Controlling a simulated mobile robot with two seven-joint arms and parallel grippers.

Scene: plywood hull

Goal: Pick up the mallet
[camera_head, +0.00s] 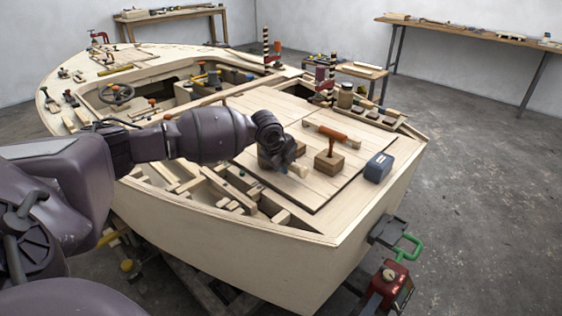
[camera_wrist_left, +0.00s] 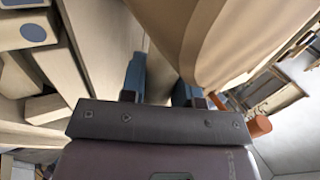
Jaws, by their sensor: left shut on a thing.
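My left gripper (camera_head: 284,170) is low over the rear deck and points down. In the left wrist view, its blue fingers (camera_wrist_left: 160,85) are shut on a narrow tan piece. A large, rounded tan body (camera_wrist_left: 215,40) fills the upper right, very close to the fingers; it looks like part of the mallet. In the head view a small pale end (camera_head: 298,170) shows beside the fingertips, and my wrist hides most of the held thing. I cannot tell if it touches the deck. My right gripper is not in view.
A wooden block with an upright orange-brown handle (camera_head: 330,155) stands just right of the gripper. An orange tool (camera_head: 332,133) lies behind it. An open bay with loose timber (camera_head: 220,188) lies left. Bare deck (camera_head: 320,188) is in front.

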